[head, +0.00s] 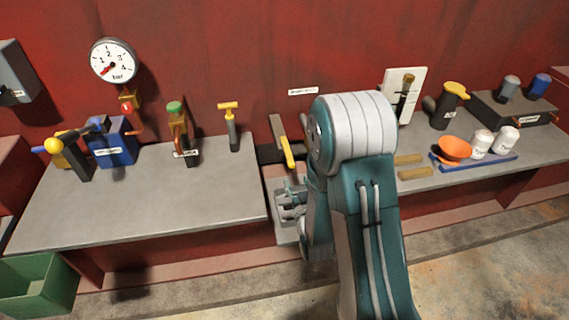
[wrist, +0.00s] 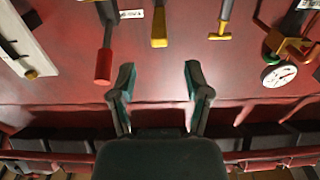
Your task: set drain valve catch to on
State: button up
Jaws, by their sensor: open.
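I cannot read the labels well enough to tell which fitting is the drain valve catch. A small white label (head: 303,91) is on the red wall, right of a lever with a yellow grip (head: 287,152). In the wrist view, this lever (wrist: 160,30) stands beside a dark lever with a red grip (wrist: 104,65); a label (wrist: 131,14) sits between them. My arm hides the red-gripped lever in the head view. My gripper (wrist: 160,77) is open and empty.
A yellow T-handle (head: 228,107) and a pressure gauge (head: 113,60) are to the left. A white panel with a lever (head: 391,80) is to the right. An orange bowl (head: 454,149) and white jars stand on the right bench. A green bin (head: 40,288) is at lower left.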

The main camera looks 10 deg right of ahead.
aim_at(289, 156)
jog(key=w, duration=1)
jog(key=shift+w, duration=0.4)
grip_shut()
